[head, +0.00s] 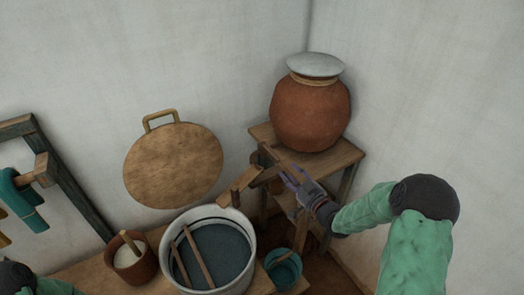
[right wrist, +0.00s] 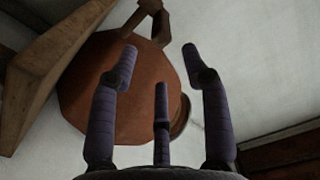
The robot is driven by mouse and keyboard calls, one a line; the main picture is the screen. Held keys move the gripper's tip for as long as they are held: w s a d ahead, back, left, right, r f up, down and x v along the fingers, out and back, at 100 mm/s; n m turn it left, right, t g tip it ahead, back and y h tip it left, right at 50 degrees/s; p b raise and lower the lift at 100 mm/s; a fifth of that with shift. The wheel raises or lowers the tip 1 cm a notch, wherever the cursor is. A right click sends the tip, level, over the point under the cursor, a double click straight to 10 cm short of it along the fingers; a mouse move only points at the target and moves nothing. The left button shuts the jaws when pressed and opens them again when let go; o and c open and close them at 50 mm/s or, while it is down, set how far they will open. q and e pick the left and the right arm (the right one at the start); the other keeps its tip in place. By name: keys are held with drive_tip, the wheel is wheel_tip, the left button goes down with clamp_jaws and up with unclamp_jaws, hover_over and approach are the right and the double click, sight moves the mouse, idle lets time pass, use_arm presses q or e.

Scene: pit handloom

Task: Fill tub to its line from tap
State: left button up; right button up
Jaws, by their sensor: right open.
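A pale round tub (head: 247,217) stands at the bottom centre of the head view. It holds dark blue-grey liquid, and a dark line runs around its inside near the rim. Two wooden sticks cross it. A wooden spout-like piece (head: 243,183) reaches from the stand toward the tub's rim. A wooden tap-like fitting (right wrist: 150,18) shows on the clay pot (head: 310,115) in the right wrist view. No stream of water is visible. My right gripper (head: 293,180) is open and empty below the pot, beside the wooden pieces. My left gripper is out of view.
The pot, with a metal lid (head: 315,64), stands on a wooden stand (head: 345,157) in the corner. A small teal bucket (head: 284,273) is right of the tub, and a brown pot (head: 121,262) is left. A round wooden board (head: 173,165) leans on the wall.

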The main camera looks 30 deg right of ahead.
sight(274, 157)
drive_tip(key=w, duration=0.3)
drive_tip(key=w+b, duration=0.1)
drive_tip(key=w, duration=0.3)
drive_tip(key=w+b, duration=0.1)
drive_tip(key=w, duration=0.2)
drive_tip(key=shift+w+a, duration=0.3)
drive_tip(key=shift+a, duration=0.1)
clamp_jaws()
